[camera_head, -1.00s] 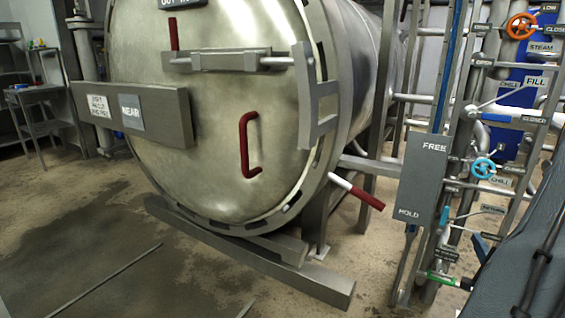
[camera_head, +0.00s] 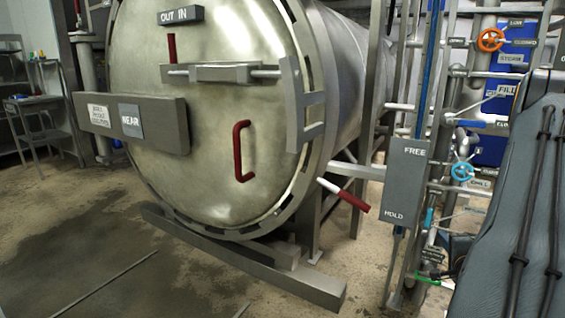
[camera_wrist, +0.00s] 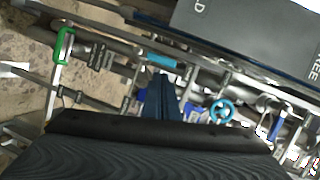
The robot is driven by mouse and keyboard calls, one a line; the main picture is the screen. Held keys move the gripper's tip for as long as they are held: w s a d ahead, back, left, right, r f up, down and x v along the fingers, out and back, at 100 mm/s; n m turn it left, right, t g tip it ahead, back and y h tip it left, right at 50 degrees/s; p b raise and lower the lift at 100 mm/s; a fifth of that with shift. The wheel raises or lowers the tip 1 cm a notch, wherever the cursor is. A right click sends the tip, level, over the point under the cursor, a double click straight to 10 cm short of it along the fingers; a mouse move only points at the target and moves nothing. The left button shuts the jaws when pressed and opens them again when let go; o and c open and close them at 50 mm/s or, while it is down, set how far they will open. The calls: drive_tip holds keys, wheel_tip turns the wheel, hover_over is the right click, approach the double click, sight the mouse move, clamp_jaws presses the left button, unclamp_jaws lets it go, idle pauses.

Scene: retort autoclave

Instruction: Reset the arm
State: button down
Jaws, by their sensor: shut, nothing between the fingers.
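My gripper (camera_wrist: 163,82) shows in the wrist view as two narrow dark fingers, close together and empty. It points toward the pipe rack, with a blue round valve wheel (camera_wrist: 222,110) to its right and a green handle (camera_wrist: 64,45) to its upper left. It appears apart from them, though the depth is hard to tell. In the head view my padded arm (camera_head: 515,200) fills the right edge and hides part of the rack. I cannot make out the fingertips there.
The retort door (camera_head: 215,120) has a red handle (camera_head: 242,150). A red-and-white lever (camera_head: 345,195) sticks out beside the grey FREE/HOLD panel (camera_head: 406,180). An orange wheel (camera_head: 490,40) sits high on the rack. Open floor (camera_head: 90,240) lies at lower left.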

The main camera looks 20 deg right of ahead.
drive_tip(key=w+a+r+n+g+y, duration=0.25)
drive_tip(key=w+a+n, duration=0.35)
drive_tip(key=w+a, duration=0.5)
drive_tip(key=s+a+r+n+g+y, duration=0.15)
drive_tip(key=a+n, duration=0.25)
drive_tip(key=a, duration=0.7)
drive_tip(key=s+a+r+n+g+y, duration=0.15)
drive_tip(key=a+n, duration=0.25)
drive_tip(key=a, duration=0.7)
drive_tip(key=s+a+r+n+g+y, duration=0.1)
drive_tip(key=s+a+r+n+g, duration=0.3)
drive_tip(key=s+a, duration=0.6)
drive_tip(key=s+a+n+g+y, duration=0.1)
drive_tip(key=s+a+n, duration=0.5)
drive_tip(key=a, duration=0.8)
drive_tip(key=s+a+r+n+g+y, duration=0.1)
drive_tip(key=s+a+n+g+y, duration=0.2)
drive_tip(key=s+a, duration=0.8)
drive_tip(key=d+r+m+h+p, duration=0.1)
drive_tip(key=d+r+m+p, duration=0.1)
drive_tip(key=d+r+p, duration=0.5)
drive_tip(key=d+r+m+h+p, duration=0.1)
drive_tip(key=d+r+m+p, duration=0.1)
drive_tip(key=d+r+p, duration=0.6)
wheel_tip(320, 180, up, 7)
drive_tip(key=p, duration=1)
drive_tip(key=shift+w+f+m, duration=0.15)
drive_tip(key=shift+w+m, duration=0.15)
drive_tip(key=shift+w, duration=0.1)
